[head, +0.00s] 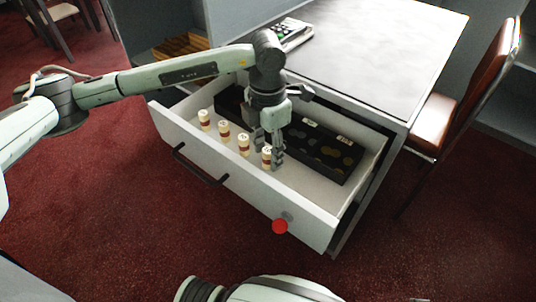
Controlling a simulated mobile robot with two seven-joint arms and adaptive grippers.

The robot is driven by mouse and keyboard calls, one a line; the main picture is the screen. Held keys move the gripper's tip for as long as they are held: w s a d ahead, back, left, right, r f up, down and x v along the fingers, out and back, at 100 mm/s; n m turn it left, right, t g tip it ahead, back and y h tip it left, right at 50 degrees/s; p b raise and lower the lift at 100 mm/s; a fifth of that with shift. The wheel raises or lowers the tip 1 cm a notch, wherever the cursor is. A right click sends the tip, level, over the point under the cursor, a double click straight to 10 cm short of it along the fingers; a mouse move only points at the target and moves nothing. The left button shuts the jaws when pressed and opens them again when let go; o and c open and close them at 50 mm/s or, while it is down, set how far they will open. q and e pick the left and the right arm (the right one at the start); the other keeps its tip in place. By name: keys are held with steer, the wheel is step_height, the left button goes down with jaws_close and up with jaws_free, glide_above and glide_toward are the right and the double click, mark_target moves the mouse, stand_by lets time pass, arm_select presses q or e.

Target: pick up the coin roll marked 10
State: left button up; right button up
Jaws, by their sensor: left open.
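Several cream coin rolls with dark red bands stand upright in a row in the open white drawer (310,192). From left to right they are the first roll (204,119), the second roll (224,132), the third roll (244,145) and the rightmost roll (266,157). The marks on their tops are too small to read, so I cannot tell which is the 10. My left gripper (273,158) points down, open, at the rightmost roll and partly hides it. I cannot tell whether its fingers touch the roll. My right gripper is out of view.
A black coin tray (330,160) lies behind the rolls in the drawer. A card terminal (290,32) sits on the counter (380,50). A brown chair (470,90) stands right.

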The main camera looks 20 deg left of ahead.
arm_select(q)
steer(key=shift+f, duration=0.7)
jaws_close()
steer(key=shift+r, duration=0.1)
steer(key=shift+r, duration=0.1)
